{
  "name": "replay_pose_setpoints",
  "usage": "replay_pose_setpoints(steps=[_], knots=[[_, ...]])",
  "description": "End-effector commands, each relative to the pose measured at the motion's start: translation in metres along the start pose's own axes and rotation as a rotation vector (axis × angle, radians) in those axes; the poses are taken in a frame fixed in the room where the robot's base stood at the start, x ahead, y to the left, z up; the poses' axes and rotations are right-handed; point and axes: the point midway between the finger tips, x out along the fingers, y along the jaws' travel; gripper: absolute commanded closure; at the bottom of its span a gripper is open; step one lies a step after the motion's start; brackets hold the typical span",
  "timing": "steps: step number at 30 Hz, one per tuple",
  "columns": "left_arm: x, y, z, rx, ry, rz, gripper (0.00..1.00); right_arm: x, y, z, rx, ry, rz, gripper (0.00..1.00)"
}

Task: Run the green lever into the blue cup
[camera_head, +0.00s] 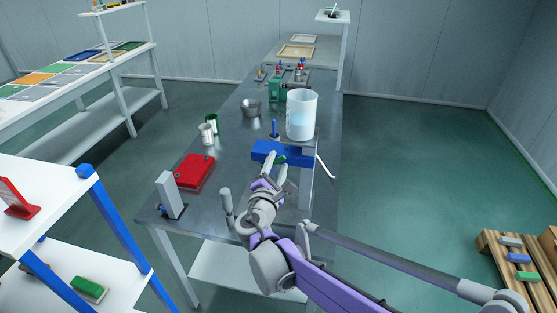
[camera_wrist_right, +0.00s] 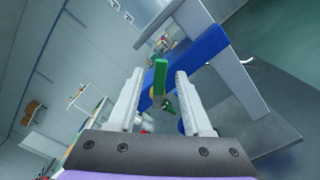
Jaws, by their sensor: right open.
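The green lever (camera_wrist_right: 160,74) stands between the two fingers of my right gripper (camera_wrist_right: 160,82) in the right wrist view. The fingers are open, with gaps visible beside the lever. In the head view a bit of green (camera_head: 280,160) shows at the tips of my right gripper (camera_head: 278,174), in front of a blue block (camera_head: 268,150). The blue block also shows in the right wrist view (camera_wrist_right: 208,46), behind the lever. A clear tank (camera_head: 302,112) with pale blue liquid stands above the block on a pale stand. I cannot make out a blue cup. My left gripper is not in view.
A red box (camera_head: 195,172), a grey upright block (camera_head: 168,194), a white cup (camera_head: 206,134), a green cup (camera_head: 212,122) and a metal bowl (camera_head: 251,108) stand on the grey table. A white strip (camera_head: 326,167) juts near the right edge.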

Motion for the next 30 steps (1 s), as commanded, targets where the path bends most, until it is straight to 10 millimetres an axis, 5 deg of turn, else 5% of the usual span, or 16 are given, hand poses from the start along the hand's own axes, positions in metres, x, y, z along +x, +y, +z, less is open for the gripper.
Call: replay_pose_setpoints(steps=[6, 15, 24, 30], knots=[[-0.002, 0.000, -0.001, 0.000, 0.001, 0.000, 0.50, 0.020, 0.000, 0.000, 0.000, 0.000, 0.000, 0.50], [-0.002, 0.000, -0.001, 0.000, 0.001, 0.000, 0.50, 0.022, 0.000, 0.000, 0.000, 0.001, 0.000, 0.50], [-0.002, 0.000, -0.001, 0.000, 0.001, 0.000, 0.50, 0.022, 0.000, 0.000, 0.000, 0.001, 0.000, 1.00], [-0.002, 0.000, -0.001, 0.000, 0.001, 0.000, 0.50, 0.022, 0.000, 0.000, 0.000, 0.001, 0.000, 1.00]])
